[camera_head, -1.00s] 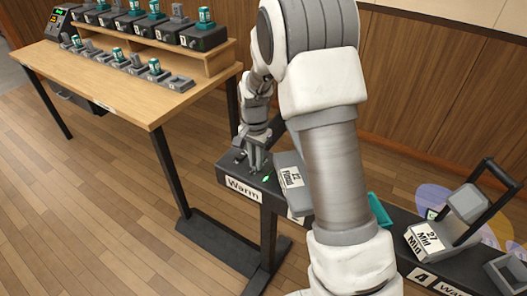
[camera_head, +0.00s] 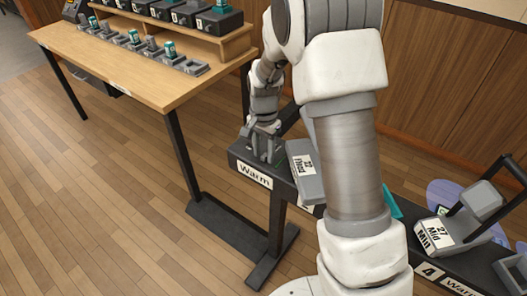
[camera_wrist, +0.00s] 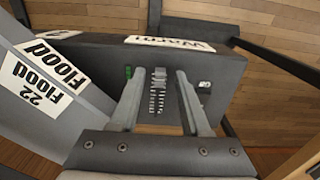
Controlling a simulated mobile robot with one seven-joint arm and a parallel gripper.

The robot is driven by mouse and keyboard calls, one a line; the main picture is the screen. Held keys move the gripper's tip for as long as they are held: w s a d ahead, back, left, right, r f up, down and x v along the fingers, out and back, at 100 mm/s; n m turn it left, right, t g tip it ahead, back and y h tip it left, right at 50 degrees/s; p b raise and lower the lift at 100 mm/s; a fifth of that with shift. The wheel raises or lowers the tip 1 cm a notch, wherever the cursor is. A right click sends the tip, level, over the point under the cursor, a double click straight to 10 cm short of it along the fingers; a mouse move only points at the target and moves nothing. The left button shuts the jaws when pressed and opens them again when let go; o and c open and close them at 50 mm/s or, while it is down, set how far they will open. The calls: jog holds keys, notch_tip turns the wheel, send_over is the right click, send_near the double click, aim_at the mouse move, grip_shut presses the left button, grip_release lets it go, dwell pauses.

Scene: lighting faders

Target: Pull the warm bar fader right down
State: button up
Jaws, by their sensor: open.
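The warm bar fader is on a dark box (camera_head: 236,155) with a white "Warm" label (camera_head: 254,174). In the wrist view its small grey ridged cap (camera_wrist: 159,75) sits near the labelled end, with a ridged strip running from it towards my gripper. My gripper (camera_wrist: 160,82) is open, one finger on each side of the cap, with gaps visible on both sides. In the head view my gripper (camera_head: 263,144) is low over the box and hides the cap. Whether the fingertips touch the box is not clear.
A green light (camera_wrist: 128,72) is left of the cap in the wrist view. A tilted grey unit marked "22 Flood" (camera_head: 305,172) stands close beside the box. A "27 Mid" unit (camera_head: 440,233) is farther right. A wooden table (camera_head: 150,90) stands at left.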

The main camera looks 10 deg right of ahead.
aim_at(264, 157)
notch_tip(264, 157, up, 17)
jog(key=p, duration=0.3)
jog(key=shift+r+p, duration=0.15)
jog(key=shift+p, duration=0.25)
jog(key=s+d+r+n+t+p, duration=0.2)
jog(key=s+r+n+p, duration=0.2)
jog(key=s+r, duration=0.75)
jog(key=s+d+r+n+t+p, duration=0.2)
jog(key=s+r+n+p, duration=0.3)
jog(key=s, duration=0.8)
notch_tip(264, 157, up, 3)
jog(key=shift+s+d+r+t+p, duration=0.1)
jog(key=shift+s+d+t+p, duration=0.1)
jog(key=shift+t+p, duration=0.45)
